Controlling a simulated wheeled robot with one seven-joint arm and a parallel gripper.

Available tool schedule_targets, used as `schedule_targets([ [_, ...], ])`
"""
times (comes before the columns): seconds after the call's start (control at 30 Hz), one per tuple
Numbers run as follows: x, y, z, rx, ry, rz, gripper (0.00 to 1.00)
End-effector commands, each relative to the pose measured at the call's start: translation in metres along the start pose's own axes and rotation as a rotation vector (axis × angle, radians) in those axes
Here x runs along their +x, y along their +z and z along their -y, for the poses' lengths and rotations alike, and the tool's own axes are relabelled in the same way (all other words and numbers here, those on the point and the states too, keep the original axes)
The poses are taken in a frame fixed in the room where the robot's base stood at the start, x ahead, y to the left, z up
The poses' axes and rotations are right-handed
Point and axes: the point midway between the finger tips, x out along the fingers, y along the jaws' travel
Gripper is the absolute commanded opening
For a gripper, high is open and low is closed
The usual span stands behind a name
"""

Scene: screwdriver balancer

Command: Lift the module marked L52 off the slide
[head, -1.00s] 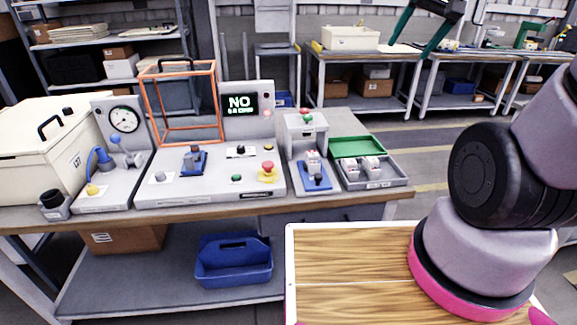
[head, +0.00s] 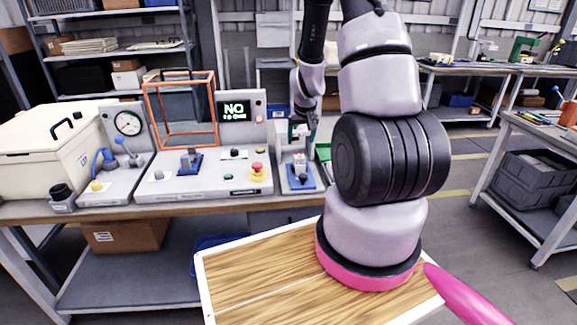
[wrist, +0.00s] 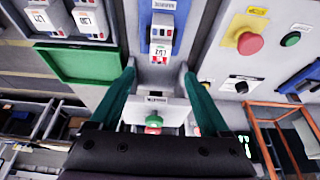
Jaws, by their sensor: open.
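The module with a label that looks like L52 (wrist: 160,44) is a small pale block on the blue slide (wrist: 177,12) at the top middle of the wrist view. In the head view the blue slide (head: 301,183) carries the pale module (head: 300,173) below my gripper (head: 302,131). In the wrist view my gripper (wrist: 160,72) is open, its two green fingers spread to either side below the module's image. Nothing is between the fingertips, and they appear apart from the module. Its far side is hidden from the wrist camera.
A grey tray with labelled modules (wrist: 88,20) and a green compartment (wrist: 85,64) lie beside the slide. A post with a green button (wrist: 153,121) stands under the fingers. A red emergency button (wrist: 249,43) and an orange frame (head: 181,112) are on the neighbouring panel.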

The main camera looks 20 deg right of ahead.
Motion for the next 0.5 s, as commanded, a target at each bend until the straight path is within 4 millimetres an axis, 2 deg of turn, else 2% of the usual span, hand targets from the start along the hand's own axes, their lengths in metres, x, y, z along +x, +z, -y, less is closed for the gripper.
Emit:
schedule_targets([
  [0.2, 0.034, 0.001, 0.000, 0.002, -0.001, 0.003, 0.80],
  [0.5, 0.058, 0.003, 0.000, 0.002, -0.002, 0.004, 0.80],
])
